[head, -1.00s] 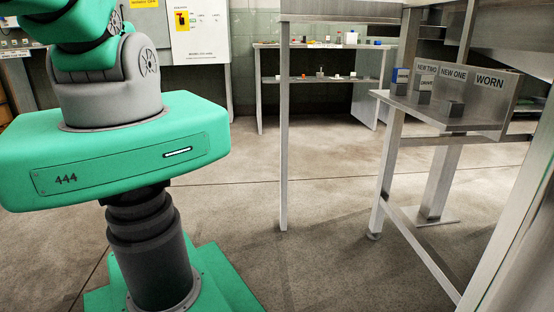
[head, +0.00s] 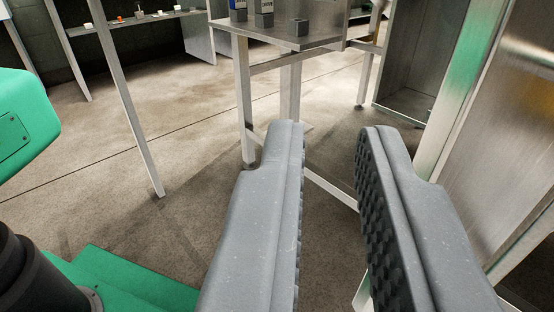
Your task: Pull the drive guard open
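My gripper (head: 328,140) is in the lower middle of the head view. Its two grey fingers are apart with nothing between them, so it is open and empty. The ribbed inner pad of the right finger shows. A large brushed-metal panel (head: 495,130) stands at the right, beside and beyond the right finger. I cannot tell whether this panel is the drive guard, and no handle is clear on it. The gripper touches nothing that I can see.
A metal shelf (head: 280,38) with several small blocks stands ahead on legs. Behind it at the left is a bench (head: 130,22) with small items. An open metal cabinet (head: 415,55) is at the upper right.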

